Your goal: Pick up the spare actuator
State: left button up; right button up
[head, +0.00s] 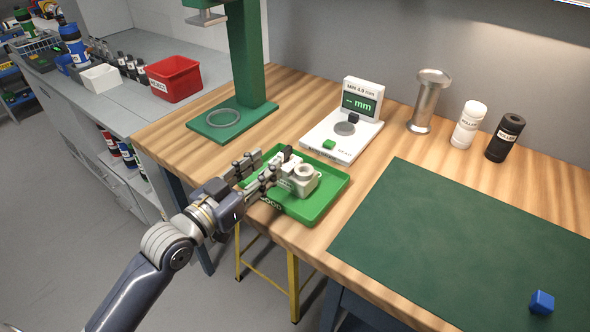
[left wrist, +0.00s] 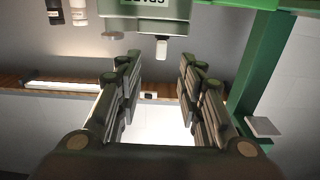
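A pale grey part with a round collar, which looks like the spare actuator (head: 304,184), sits in the green tray (head: 321,207) near the front edge of the wooden bench. My left gripper (head: 264,169) reaches in over the left side of the tray, its fingers spread beside the part. The fingers partly hide the part's left side. In the left wrist view the two fingers of my left gripper (left wrist: 155,85) stand wide apart with nothing clasped between them. Contact with the part cannot be told. My right gripper is not in view.
A green press stand (head: 249,60) rises behind the tray to the left. A white gauge with a display (head: 345,132) stands behind it. A metal pedestal (head: 429,100), white and black bottles, and a green mat (head: 460,240) with a blue cube (head: 542,302) lie to the right.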

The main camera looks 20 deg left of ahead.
aim_at(285, 149)
pick_arm(q)
jog(key=x, duration=0.3)
jog(key=shift+w+d, duration=0.15)
jog(key=shift+w, duration=0.3)
jog(key=p+x, duration=0.1)
jog(key=x, duration=0.2)
jog(key=shift+w+f, duration=0.15)
jog(key=shift+w, duration=0.1)
jog(key=shift+w+d+f, duration=0.1)
jog(key=shift+w+d, duration=0.05)
jog(key=shift+w, duration=0.3)
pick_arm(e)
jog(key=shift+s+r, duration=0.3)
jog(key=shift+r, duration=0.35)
pick_arm(q)
jog(key=shift+s, duration=0.1)
grip_shut()
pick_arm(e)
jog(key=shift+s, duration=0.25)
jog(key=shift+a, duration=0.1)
